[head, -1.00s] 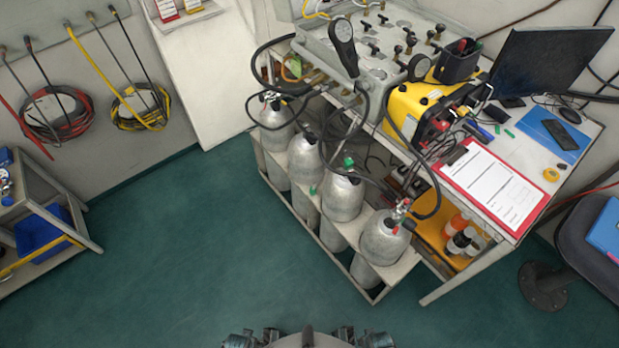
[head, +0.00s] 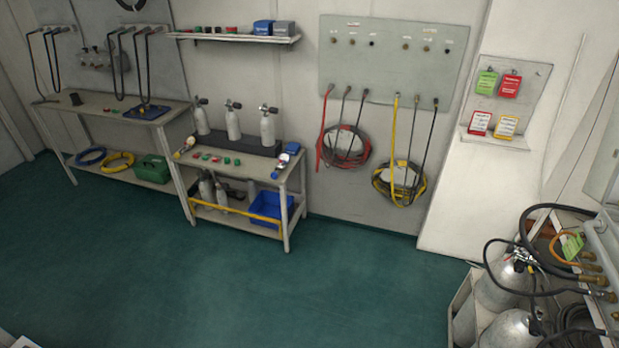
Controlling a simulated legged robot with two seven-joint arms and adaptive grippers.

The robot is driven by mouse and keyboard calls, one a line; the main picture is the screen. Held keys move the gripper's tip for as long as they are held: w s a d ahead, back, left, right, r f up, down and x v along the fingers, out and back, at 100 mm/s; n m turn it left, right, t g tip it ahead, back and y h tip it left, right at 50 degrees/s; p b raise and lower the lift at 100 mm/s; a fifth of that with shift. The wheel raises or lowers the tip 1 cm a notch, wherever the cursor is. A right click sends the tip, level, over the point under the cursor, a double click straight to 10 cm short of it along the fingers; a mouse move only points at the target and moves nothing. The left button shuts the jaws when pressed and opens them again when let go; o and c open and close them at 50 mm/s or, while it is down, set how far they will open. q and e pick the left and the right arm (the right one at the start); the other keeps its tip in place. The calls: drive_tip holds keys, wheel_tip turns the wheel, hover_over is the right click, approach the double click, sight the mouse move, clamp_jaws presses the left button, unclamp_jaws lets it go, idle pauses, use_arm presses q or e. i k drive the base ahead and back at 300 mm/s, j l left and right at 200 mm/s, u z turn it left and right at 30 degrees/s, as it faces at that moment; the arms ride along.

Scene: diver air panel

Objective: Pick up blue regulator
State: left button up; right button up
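A small blue and white item (head: 292,148) lies at the right end of the small workbench (head: 240,170) in the head view. It may be the blue regulator, but it is too small to tell for sure. Another small item (head: 184,149) with red and yellow parts lies at the left end of the same bench. Neither of my grippers shows in the head view, so their state is hidden.
Three grey cylinders (head: 267,128) stand in a dark rack on the bench. A blue bin (head: 270,205) sits below. A long table (head: 110,112) stands left, large cylinders (head: 500,290) at right. The green floor (head: 250,295) between is clear.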

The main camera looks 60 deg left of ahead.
sight(284, 157)
drive_tip(key=u, duration=2.05)
drive_tip(key=i+j+u, duration=0.25)
drive_tip(key=i, duration=0.6)
drive_tip(key=i+u, duration=0.3)
drive_tip(key=i, duration=0.55)
drive_tip(key=i+u, duration=0.3)
drive_tip(key=i, duration=0.25)
drive_tip(key=i+u, duration=0.3)
drive_tip(key=i, duration=0.2)
drive_tip(key=i+l+u, duration=0.3)
drive_tip(key=i, duration=0.25)
drive_tip(key=i+z, duration=0.15)
drive_tip(key=i, duration=0.2)
drive_tip(key=i+j+z, duration=0.2)
drive_tip(key=i, duration=0.15)
